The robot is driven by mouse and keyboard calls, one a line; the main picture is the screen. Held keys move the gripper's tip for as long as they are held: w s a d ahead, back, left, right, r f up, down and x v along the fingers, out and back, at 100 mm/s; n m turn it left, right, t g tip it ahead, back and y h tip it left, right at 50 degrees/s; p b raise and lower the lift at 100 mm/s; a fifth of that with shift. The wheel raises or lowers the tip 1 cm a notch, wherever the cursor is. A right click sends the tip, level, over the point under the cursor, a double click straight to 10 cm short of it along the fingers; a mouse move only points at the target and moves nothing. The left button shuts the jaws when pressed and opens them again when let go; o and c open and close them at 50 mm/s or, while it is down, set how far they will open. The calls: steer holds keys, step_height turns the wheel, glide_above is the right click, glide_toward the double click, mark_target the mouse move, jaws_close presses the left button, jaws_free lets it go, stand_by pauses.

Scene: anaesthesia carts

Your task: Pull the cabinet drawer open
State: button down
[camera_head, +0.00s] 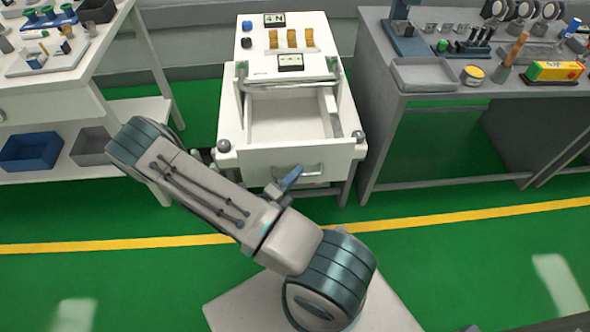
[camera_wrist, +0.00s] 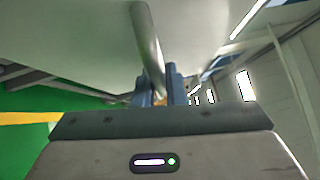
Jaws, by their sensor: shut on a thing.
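The white cabinet (camera_head: 257,62) stands upright in the middle of the head view. Its drawer (camera_head: 240,168) is pulled out toward me, and its empty-looking inside shows from above. A grey bar handle (camera_head: 312,168) crosses the drawer front. The exact contact is partly hidden by the fingers.
A grey workbench (camera_head: 378,75) with tools and a tray stands close on the right. A white bench (camera_head: 60,85) with a lower shelf and a blue bin (camera_head: 30,152) stands on the left. Green floor with a yellow line (camera_head: 450,218) lies open in front of the cabinet.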

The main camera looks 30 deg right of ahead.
steer(key=c, duration=1.5)
jaws_free()
steer(key=shift+a, duration=0.1)
steer(key=v, duration=1.3)
steer(key=shift+a+f, duration=0.2)
steer(key=shift+a, duration=0.1)
steer(key=shift+s, duration=0.1)
